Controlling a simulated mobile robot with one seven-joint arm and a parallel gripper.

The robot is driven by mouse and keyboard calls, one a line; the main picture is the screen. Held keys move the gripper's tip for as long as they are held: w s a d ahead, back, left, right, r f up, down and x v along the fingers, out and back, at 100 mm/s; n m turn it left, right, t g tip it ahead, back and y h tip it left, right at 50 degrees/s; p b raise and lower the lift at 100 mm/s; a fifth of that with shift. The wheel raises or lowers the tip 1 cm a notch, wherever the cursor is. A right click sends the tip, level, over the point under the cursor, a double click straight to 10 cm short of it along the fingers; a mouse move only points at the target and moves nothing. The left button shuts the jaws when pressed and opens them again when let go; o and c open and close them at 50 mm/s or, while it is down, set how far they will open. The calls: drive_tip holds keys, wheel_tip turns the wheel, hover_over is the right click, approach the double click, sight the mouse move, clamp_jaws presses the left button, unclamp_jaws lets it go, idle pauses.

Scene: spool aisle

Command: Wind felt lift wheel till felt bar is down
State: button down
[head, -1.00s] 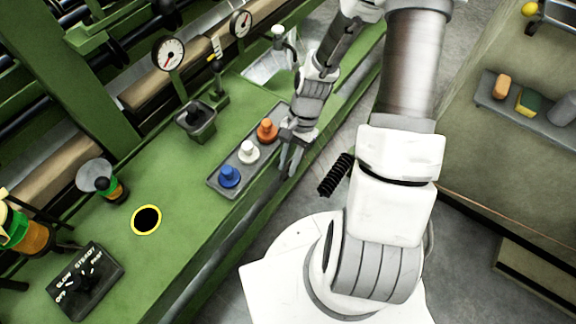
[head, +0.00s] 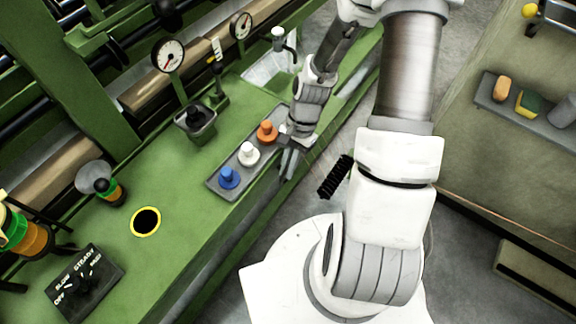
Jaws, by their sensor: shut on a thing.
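My gripper (head: 290,165) points down at the front edge of the green bench, just right of the tray of knobs. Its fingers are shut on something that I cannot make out. I cannot clearly pick out the felt lift wheel or the felt bar; the bench front below the gripper is mostly hidden. A black ridged part (head: 336,177) shows right of the gripper, and I cannot tell what it is.
The grey tray (head: 215,184) holds blue, white and orange knobs. A shelf (head: 540,120) with small items is at right.

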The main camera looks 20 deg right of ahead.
drive_tip(key=shift+h, duration=0.3)
drive_tip(key=shift+s+a+t+h+b, duration=0.15)
drive_tip(key=shift+a+t+h+b, duration=0.2)
drive_tip(key=shift+t+h+b, duration=0.8)
drive_tip(key=shift+s+a+t+h, duration=0.15)
drive_tip(key=shift+t+h, duration=0.2)
drive_tip(key=shift+h, duration=0.2)
drive_tip(key=t+h+p, duration=0.1)
drive_tip(key=p, duration=0.1)
drive_tip(key=t+h+p, duration=0.1)
drive_tip(key=p, duration=0.1)
drive_tip(key=shift+s+a+f+h, duration=0.15)
drive_tip(key=shift+a+h, duration=0.05)
drive_tip(key=shift+h, duration=0.2)
drive_tip(key=shift+a+f+t+h+p, duration=0.15)
drive_tip(key=shift+f+t+h+p, duration=0.15)
drive_tip(key=shift+t+h+p, duration=0.4)
drive_tip(key=shift+f+h, duration=0.1)
drive_tip(key=shift+h, duration=0.2)
drive_tip(key=shift+s, duration=0.1)
drive_tip(key=c, duration=1.2)
unclamp_jaws()
drive_tip(key=shift+c, duration=0.2)
